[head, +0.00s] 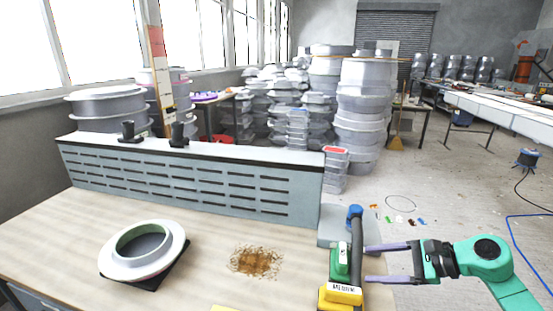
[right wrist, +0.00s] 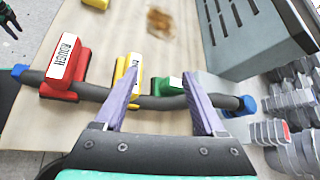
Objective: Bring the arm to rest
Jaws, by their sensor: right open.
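My right gripper (head: 370,265) is open, with its two purple fingers pointing left at the right edge of the bench, close to the dark bar (head: 356,235). The right wrist view shows the gripper (right wrist: 160,88) with nothing between its fingers, above the bar with blue ends. On the bar sit a green block (head: 340,262), a yellow block (head: 340,296) and, in the right wrist view, a red block (right wrist: 66,68) labelled ROUGH. What seems to be my left gripper (right wrist: 10,18) shows at the top left corner of the right wrist view, too cut off to judge.
A white ring-shaped mould (head: 116,268) lies at the left of the wooden bench (head: 205,285). A patch of brown crumbs (head: 256,262) lies mid-bench. A grey slotted panel (head: 190,186) closes the back. The floor (head: 455,195) right of the bench is mostly open.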

